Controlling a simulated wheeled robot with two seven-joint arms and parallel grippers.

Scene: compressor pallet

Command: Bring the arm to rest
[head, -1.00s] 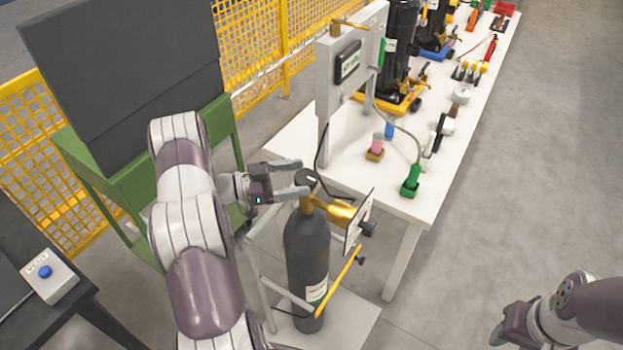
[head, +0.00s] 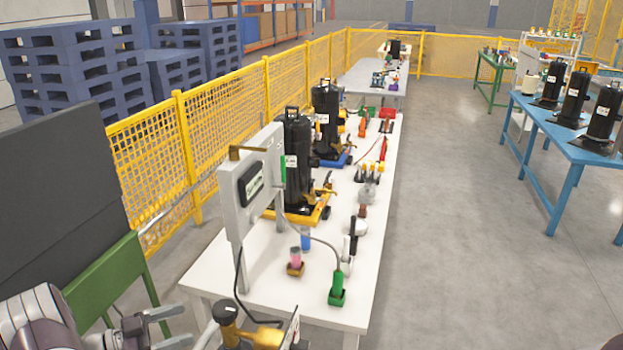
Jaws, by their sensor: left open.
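My left gripper (head: 188,324) is at the bottom left edge, its two grey fingers apart and nothing between them. The dark top of the gas cylinder (head: 227,311) is just right of the fingertips, with a small gap in the picture. Its brass regulator (head: 262,337) is partly cut off by the bottom edge, and the cylinder's body is out of view. Only a piece of my left arm shows at the bottom left corner. My right gripper is not in view.
The white table (head: 310,307) carries a grey display panel (head: 245,190), black compressors (head: 294,165) and a green-based hose fitting (head: 337,287). A green frame with a dark board (head: 50,200) stands left. Yellow fencing (head: 225,125) runs behind. The floor right of the table is clear.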

